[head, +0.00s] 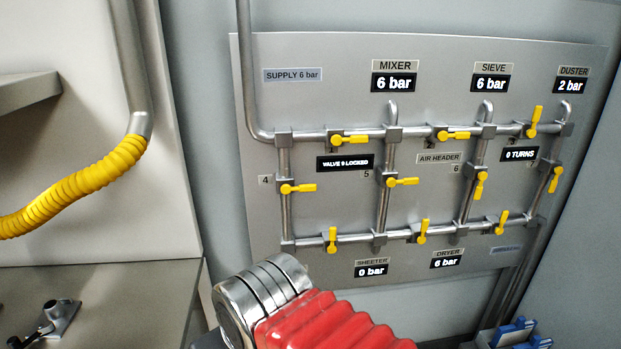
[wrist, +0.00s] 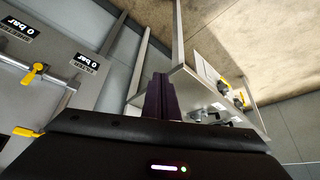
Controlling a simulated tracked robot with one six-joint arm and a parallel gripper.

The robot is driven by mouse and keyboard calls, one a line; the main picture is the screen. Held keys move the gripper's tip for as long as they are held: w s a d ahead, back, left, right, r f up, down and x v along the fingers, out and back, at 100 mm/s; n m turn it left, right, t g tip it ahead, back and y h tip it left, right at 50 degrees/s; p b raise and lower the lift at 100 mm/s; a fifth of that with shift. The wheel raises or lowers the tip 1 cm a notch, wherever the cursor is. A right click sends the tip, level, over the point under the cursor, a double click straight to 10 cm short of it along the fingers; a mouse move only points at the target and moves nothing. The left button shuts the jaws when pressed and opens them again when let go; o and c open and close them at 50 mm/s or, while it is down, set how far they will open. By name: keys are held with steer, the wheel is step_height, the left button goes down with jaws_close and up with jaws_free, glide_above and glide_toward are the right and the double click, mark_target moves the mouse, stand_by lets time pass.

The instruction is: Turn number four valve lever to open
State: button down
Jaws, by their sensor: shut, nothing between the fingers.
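The number four valve lever (head: 298,188) is yellow and sits on the left vertical pipe of the wall panel, beside a small "4" label (head: 265,180). It lies about horizontal, across its pipe. My gripper (wrist: 160,95) shows in the wrist view as dark fingers shut together with nothing between them. It is apart from the levers in that view. Two yellow levers show at the left of the wrist view, an upper one (wrist: 33,73) and a lower one (wrist: 27,132); I cannot tell their numbers. My gripper's fingers are out of the head view.
The grey panel (head: 330,80) carries several other yellow levers. The sheeter display (head: 372,268) reads 0 bar, and another display (head: 345,163) reads "VALVE 9 LOCKED". A yellow hose (head: 75,185) hangs at left. Blue-and-white items (head: 515,333) stand at lower right. My red-sleeved arm fills the bottom centre.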

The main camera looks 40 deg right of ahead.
steer(key=w+d+r+m+t+h, duration=0.15)
steer(key=w+d+r+m, duration=0.25)
steer(key=w+d+r, duration=0.9)
steer(key=w+d+r+m+h, duration=0.1)
steer(key=w+d+r, duration=0.1)
steer(key=d, duration=0.8)
steer(key=w+d+r+m+h, duration=0.1)
steer(key=w+d+r+h, duration=0.1)
steer(key=d, duration=0.8)
step_height(320, 180, up, 3)
steer(key=shift+w+d+f+m, duration=0.2)
steer(key=shift+w+m, duration=0.2)
steer(key=shift+w, duration=0.4)
steer(key=shift+f+h, duration=0.1)
steer(key=shift+h, duration=0.15)
glide_above(299, 189)
steer(key=s+d, duration=0.1)
steer(key=s, duration=0.2)
step_height(299, 189, down, 7)
step_height(299, 189, down, 4)
steer(key=shift+d, duration=0.1)
